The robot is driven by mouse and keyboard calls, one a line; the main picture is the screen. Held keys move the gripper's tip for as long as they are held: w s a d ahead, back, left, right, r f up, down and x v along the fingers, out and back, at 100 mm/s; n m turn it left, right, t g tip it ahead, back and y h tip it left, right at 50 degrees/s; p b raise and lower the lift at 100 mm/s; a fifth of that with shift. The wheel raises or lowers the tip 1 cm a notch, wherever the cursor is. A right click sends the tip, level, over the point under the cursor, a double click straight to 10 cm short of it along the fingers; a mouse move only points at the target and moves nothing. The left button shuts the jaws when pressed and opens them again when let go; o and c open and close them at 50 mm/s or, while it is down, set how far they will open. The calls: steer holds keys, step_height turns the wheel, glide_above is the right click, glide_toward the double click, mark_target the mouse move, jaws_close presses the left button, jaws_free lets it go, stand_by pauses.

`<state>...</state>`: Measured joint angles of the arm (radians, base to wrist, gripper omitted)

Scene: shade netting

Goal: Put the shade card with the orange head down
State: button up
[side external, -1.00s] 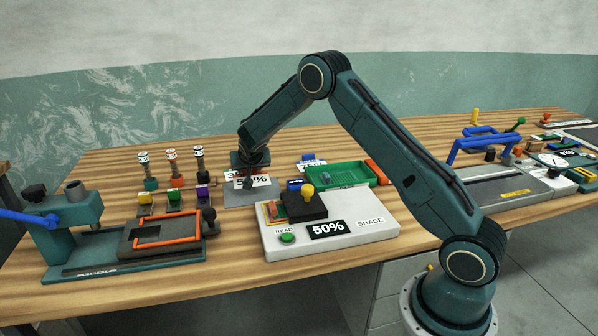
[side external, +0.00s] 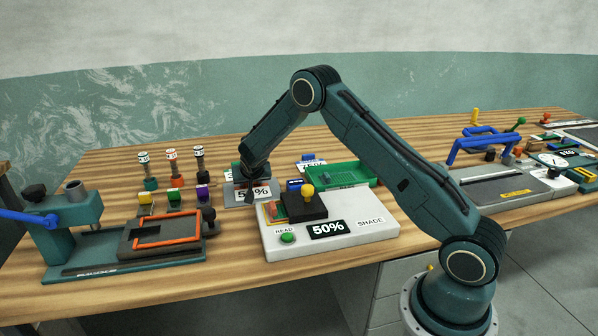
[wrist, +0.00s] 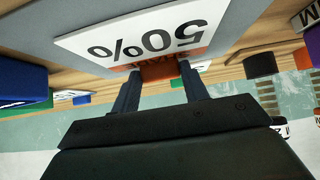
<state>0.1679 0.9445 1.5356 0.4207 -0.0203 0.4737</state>
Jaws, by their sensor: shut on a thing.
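My gripper (wrist: 158,85) is shut on the orange head (wrist: 158,73) of the shade card, between its two fingers in the wrist view. The white shade card (wrist: 140,35) carries a black "50%", upside down in that view. In the side view the card (side external: 261,191) is at or just above a grey plate (side external: 234,203) on the bench, with my gripper (side external: 249,190) in front of part of it. I cannot tell whether the card touches the plate. The orange head is not clear in the side view.
A white reader (side external: 375,238) showing "50%" stands close in front of the plate. A green tray (side external: 345,175) is to the right. Coloured blocks (side external: 174,198) and several stamps (side external: 174,170) are at left, beside a press (side external: 75,235). Bare bench shows behind.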

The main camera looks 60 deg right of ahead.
steer(key=o, duration=1)
steer(key=shift+c, duration=0.2)
steer(key=shift+s+a+r, duration=0.1)
steer(key=shift+a+r, duration=0.05)
steer(key=shift+r, duration=0.2)
steer(key=v, duration=1.1)
steer(key=shift+r, duration=0.2)
steer(key=shift+s+a, duration=0.1)
steer(key=shift+s, duration=0.05)
